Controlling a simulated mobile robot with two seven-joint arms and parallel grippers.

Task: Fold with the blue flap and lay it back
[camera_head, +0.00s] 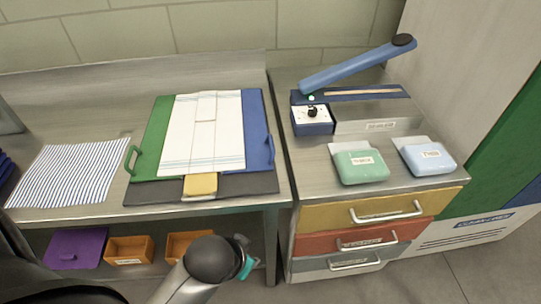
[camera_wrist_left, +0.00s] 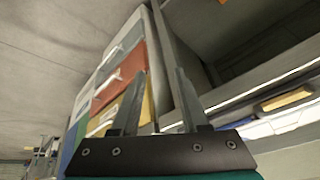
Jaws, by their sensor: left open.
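The folding board (camera_head: 138,196) lies on the left counter, with a dark base, a green flap (camera_head: 158,130) on the left and a blue flap (camera_head: 256,130) on the right. Both flaps lie open and flat, each with a handle. A white cloth (camera_head: 180,140) with thin stripes lies on the middle, its sides apparently meeting in a narrow centre strip. A yellow tab (camera_head: 200,185) is at the front. My left gripper (camera_head: 244,256) is below and in front of the counter edge, away from the blue flap. Its fingers are open and empty in the wrist view (camera_wrist_left: 158,90).
A striped cloth (camera_head: 75,172) lies left of the board. At right, a blue-levered device (camera_head: 350,68) and green (camera_head: 360,163) and light blue (camera_head: 428,157) packs stand above drawers (camera_head: 365,238). Orange bins (camera_head: 130,250) and a purple item (camera_head: 76,248) sit on the lower shelf.

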